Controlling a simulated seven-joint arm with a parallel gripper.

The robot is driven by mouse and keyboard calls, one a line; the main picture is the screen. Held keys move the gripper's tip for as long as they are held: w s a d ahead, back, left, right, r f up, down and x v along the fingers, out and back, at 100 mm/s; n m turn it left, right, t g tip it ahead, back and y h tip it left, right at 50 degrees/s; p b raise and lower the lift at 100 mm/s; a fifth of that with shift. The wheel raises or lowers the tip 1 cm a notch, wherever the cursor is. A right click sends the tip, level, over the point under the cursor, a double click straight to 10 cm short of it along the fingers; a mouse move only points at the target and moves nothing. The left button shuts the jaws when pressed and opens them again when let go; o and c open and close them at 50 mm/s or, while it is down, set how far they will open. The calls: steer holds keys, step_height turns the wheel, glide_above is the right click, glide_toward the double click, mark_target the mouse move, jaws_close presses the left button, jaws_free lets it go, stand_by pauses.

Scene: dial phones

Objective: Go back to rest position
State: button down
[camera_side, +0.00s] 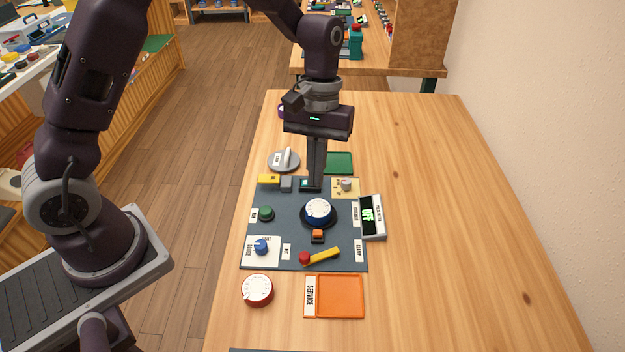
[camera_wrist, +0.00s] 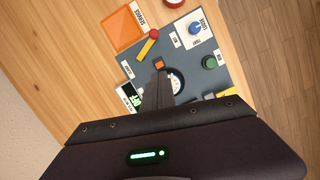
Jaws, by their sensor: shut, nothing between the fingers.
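My gripper (camera_side: 312,186) is shut and empty, pointing down at the far edge of the dark panel (camera_side: 283,225). Its tips are at or just above a small dark block with a green mark, and I cannot tell whether they touch it. In the wrist view my gripper (camera_wrist: 160,72) is seen from above, its fingers together and partly covering the blue-and-white dial (camera_wrist: 177,82). That dial (camera_side: 318,209) stands in the panel's middle in the side view. No marker for the rest position shows.
The panel carries a green button (camera_side: 266,213), a blue knob (camera_side: 261,246) and a red-tipped yellow lever (camera_side: 322,256). A display reading OFF (camera_side: 371,217) stands at its right. A red dial (camera_side: 257,289) and orange tray (camera_side: 340,296) lie nearer. The table's right side is clear.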

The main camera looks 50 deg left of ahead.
steer(key=s+a+r+m+t, duration=0.15)
steer(key=s+r, duration=0.35)
steer(key=r, duration=0.6)
steer(key=s+a+r+m+t, duration=0.1)
steer(key=s+r+m+t, duration=0.1)
steer(key=s, duration=0.6)
steer(key=s+a+r+m+t+y, duration=0.1)
steer(key=s+a+r+m+t, duration=0.1)
steer(key=s+r+t, duration=0.2)
steer(key=s, duration=0.3)
steer(key=shift+s+a+y, duration=0.15)
steer(key=shift+s+y, duration=0.15)
steer(key=shift+s, duration=0.1)
